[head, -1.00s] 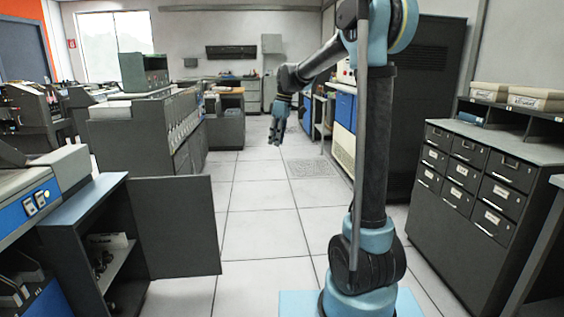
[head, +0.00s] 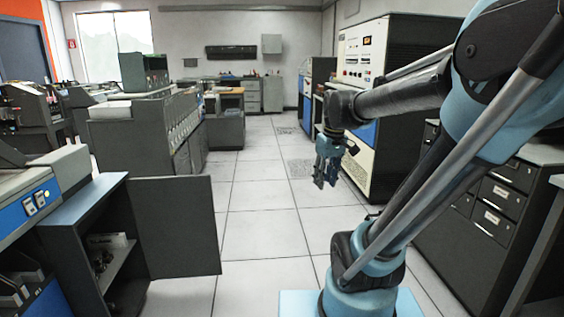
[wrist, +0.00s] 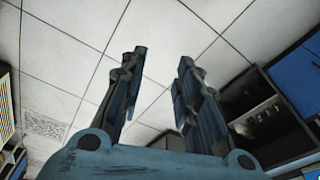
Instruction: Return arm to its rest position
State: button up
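My gripper (head: 325,170) hangs from the end of my arm in the head view, pointing down above the tiled floor. The upper arm slants across the right side of the head view. In the wrist view my gripper (wrist: 158,85) shows its two blue fingers apart, with only floor tiles between them. It holds nothing.
An open cabinet with its door (head: 177,227) swung out stands at the lower left. A drawer cabinet (head: 493,215) stands at the right, partly behind my arm. A tall white and black machine (head: 362,60) stands beyond my arm. The tiled aisle (head: 255,215) in the middle is clear.

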jog(key=s+d+f+m+h, duration=0.1)
jog(key=s+d+f+m, duration=0.4)
jog(key=s+f, duration=0.7)
jog(key=shift+s+t, duration=0.3)
jog(key=shift+t, duration=0.1)
